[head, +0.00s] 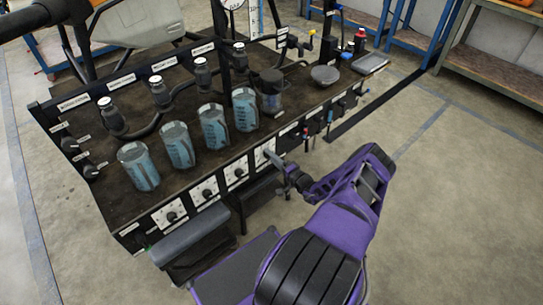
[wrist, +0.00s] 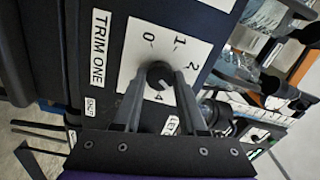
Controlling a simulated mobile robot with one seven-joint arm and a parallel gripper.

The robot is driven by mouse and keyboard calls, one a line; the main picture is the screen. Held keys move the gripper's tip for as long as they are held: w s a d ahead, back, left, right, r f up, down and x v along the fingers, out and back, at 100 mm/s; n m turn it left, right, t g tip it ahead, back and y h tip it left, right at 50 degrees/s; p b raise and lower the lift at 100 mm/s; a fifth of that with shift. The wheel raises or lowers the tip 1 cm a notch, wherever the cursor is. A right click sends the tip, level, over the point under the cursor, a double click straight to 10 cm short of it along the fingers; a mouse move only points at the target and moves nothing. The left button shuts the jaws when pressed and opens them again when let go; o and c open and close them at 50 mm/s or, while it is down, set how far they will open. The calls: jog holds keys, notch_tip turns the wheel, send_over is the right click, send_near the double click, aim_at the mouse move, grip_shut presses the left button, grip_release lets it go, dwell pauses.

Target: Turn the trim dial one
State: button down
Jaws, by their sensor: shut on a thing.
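The trim dial one is a small dark round knob (wrist: 159,73) on a white plate (wrist: 186,32) marked 0, 1 and 2, beside a "TRIM ONE" label (wrist: 101,36) in the wrist view. My gripper (wrist: 159,82) is shut on the knob, one finger on each side. A small light mark shows below the knob; I cannot tell whether it is a numeral or a pointer.
Several similar dial plates (head: 204,191) line the bench front to the left. Blue-filled clear cups (head: 178,146) stand above them on the bench top. Small valves and levers (head: 328,115) are to the right. A dark padded box (head: 188,235) sits below at the left. Open floor (head: 445,200) lies to the right.

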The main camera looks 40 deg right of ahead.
jog(key=shift+n, duration=0.6)
jog(key=shift+c, duration=2.3)
grip_release()
jog(key=shift+s, duration=0.1)
jog(key=s+d+p, duration=0.1)
jog(key=s, duration=1.6)
jog(key=shift+d+p, duration=0.2)
jog(key=shift+p, duration=0.15)
jog(key=shift+s, duration=0.1)
